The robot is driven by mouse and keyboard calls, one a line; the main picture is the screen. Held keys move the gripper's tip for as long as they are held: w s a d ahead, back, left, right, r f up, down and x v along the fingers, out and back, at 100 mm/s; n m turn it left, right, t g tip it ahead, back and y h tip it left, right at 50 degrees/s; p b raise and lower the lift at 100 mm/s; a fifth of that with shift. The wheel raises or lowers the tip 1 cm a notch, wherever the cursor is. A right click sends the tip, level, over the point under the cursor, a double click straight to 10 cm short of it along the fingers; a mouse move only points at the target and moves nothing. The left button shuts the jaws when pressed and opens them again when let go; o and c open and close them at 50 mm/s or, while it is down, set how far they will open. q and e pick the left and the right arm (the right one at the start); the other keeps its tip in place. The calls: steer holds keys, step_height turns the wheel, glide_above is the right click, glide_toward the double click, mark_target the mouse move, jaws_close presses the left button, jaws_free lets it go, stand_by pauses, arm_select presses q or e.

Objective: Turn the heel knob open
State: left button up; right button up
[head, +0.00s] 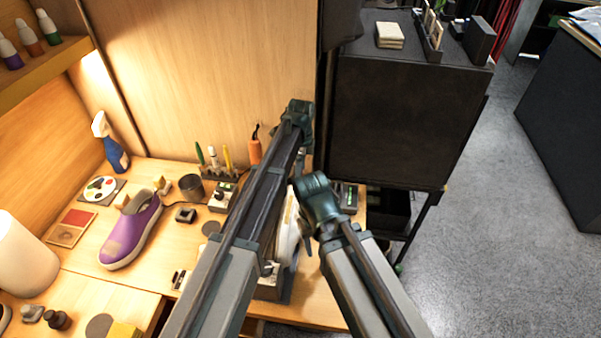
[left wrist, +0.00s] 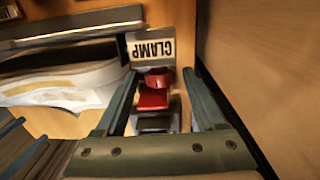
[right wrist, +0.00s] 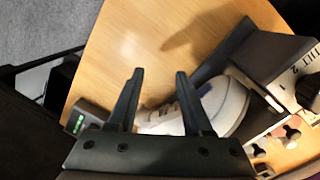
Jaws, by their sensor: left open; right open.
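The red knob (left wrist: 157,98) shows in the left wrist view, beside a plate lettered CLAMP (left wrist: 153,50). My left gripper (left wrist: 161,76) is open, with one finger on each side of the red knob in that view. I cannot tell whether the fingers touch it. A white sneaker (left wrist: 65,80) lies to the left there. In the right wrist view, the sneaker (right wrist: 228,103) sits by a dark stand (right wrist: 262,55) marked TILT. My right gripper (right wrist: 160,73) is open and empty above the sneaker. In the head view, my arms hide the knob and most of the sneaker (head: 289,230).
A purple shoe (head: 130,232), a dark cup (head: 191,187) and a spray bottle (head: 112,145) stand on the bench to the left. A wooden wall (left wrist: 255,70) is close to the right of my left gripper. Bare bench (right wrist: 130,40) lies beyond my right gripper.

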arm_select(q)
steer(key=shift+c, duration=0.2)
jaws_close()
steer(key=shift+s, duration=0.1)
